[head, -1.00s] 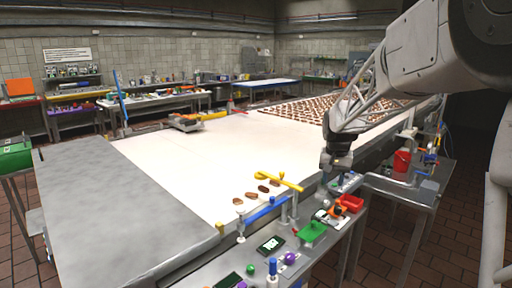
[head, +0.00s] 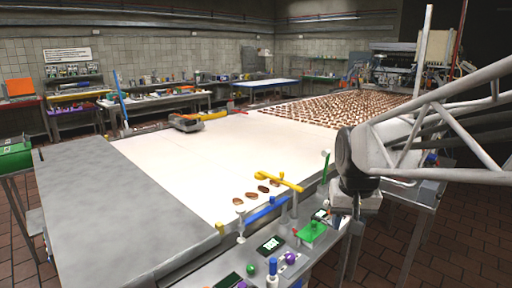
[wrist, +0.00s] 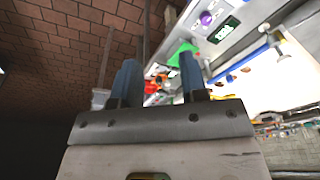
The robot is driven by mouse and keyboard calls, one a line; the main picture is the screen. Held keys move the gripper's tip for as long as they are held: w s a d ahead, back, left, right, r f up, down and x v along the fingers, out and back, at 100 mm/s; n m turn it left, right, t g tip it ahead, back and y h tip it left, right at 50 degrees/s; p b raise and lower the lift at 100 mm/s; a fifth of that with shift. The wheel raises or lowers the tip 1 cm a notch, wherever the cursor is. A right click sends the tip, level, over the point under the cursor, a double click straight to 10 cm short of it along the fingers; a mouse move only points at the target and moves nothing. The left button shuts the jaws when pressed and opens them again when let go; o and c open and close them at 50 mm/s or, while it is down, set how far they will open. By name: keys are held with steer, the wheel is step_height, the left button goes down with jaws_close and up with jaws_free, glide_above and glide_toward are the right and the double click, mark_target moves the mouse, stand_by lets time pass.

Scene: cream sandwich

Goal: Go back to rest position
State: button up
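My gripper shows in the wrist view (wrist: 158,75) with two blue-tipped fingers standing well apart. Nothing is held between them. In the head view my arm reaches in from the right. Its dark wrist joint hangs beside the right edge of the white belt (head: 165,165), above the side panel. The fingers are hard to make out in the head view. Several brown cookies (head: 262,189) lie in a row on the near end of the belt, left of my wrist and apart from it.
A yellow bar (head: 279,180) and a blue bar (head: 265,210) stand near the cookies. A green block (head: 312,231) and a small screen (head: 270,244) sit on the side panel. Many brown pieces (head: 330,108) cover the far belt. Brick floor is open at the lower right.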

steer(key=s+f, duration=0.2)
steer(key=s, duration=0.6)
steer(key=s+a+f+n, duration=0.1)
steer(key=s+f, duration=0.2)
steer(key=s, duration=0.5)
steer(key=shift+s+a+t, duration=0.3)
steer(key=shift+s, duration=0.1)
steer(key=shift+w+r, duration=0.1)
stand_by(3.6)
